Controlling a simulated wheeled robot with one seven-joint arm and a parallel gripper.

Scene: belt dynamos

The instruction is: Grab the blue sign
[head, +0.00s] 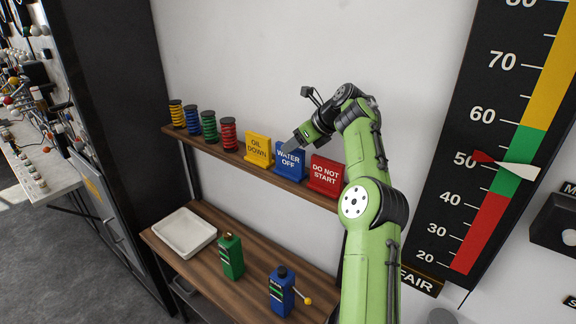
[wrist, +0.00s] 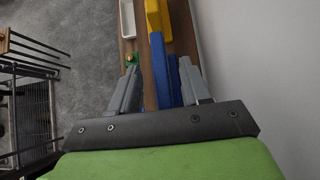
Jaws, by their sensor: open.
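The blue sign (head: 291,172), lettered "WATER OFF", stands upright on the wooden wall shelf (head: 240,161) between a yellow "OIL DOWN" sign (head: 258,148) and a red "DO NOT START" sign (head: 325,175). My gripper (head: 291,146) is at its upper edge and hides part of its top. In the wrist view the blue sign (wrist: 160,72) is seen edge-on between the two grey fingers of my open gripper (wrist: 158,68). Gaps show beside the fingers; I cannot tell whether either one touches it. The yellow sign (wrist: 153,18) is just beyond.
Several coloured spools (head: 209,126) stand at the shelf's left end. Below, a wooden bench (head: 205,262) holds a white tray (head: 186,232), a green can (head: 231,257) and a blue can (head: 281,292). The wall (wrist: 240,60) is close on the right in the wrist view.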

